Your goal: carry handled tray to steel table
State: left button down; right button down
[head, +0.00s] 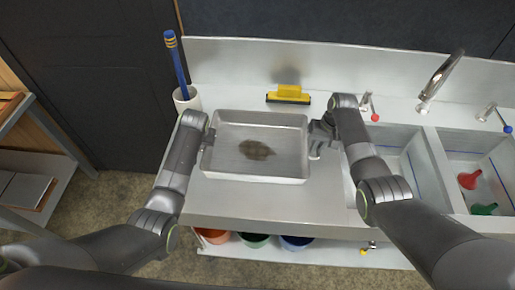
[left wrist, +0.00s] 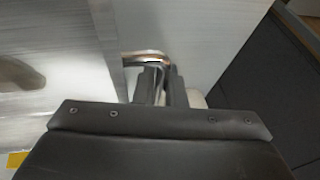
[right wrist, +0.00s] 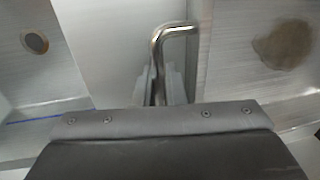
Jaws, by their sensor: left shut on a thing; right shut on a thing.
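The handled tray (head: 235,172) is a shallow rectangular metal pan with a brown stain on its floor. In the head view it is over the left part of the steel table (head: 325,190); I cannot tell whether it touches the top. My left gripper (head: 208,138) is at its left end, shut on the bent metal handle (left wrist: 142,58). My right gripper (head: 318,138) is at its right end, shut on the other handle (right wrist: 172,32). The tray looks about level. The fingers partly hide both handles.
A sink with two basins (head: 433,150) and a tap (head: 440,75) lies to the right. A red funnel (head: 468,180) and a green funnel (head: 483,209) are in the right basin.

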pick_arm(q)
jog(key=shift+w+r, duration=0.15)
pick_arm(e)
jog(key=shift+w+r, duration=0.15)
